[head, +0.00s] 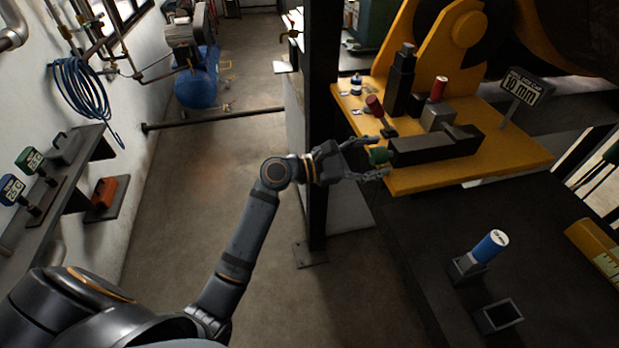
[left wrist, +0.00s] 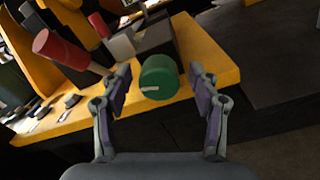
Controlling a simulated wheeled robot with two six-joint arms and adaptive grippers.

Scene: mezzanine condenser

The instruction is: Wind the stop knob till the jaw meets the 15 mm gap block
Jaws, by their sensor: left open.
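The green stop knob (head: 379,156) sits at the left end of a dark stop body (head: 436,148) on the yellow bench. My left gripper (head: 368,159) is open around the knob. In the left wrist view the knob (left wrist: 160,77) shows a white mark at its lower left, between my open fingers (left wrist: 162,92), with space on both sides. A grey block (head: 438,118) with a red-topped grip (head: 438,88) stands behind the stop body. I cannot read its size or tell whether the jaw touches it. My right gripper is not in view.
A sign (head: 521,90) appears to read 10 mm. A red-handled lever (head: 375,106) stands close to my left gripper. A dark post (head: 319,130) rises beside my left arm.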

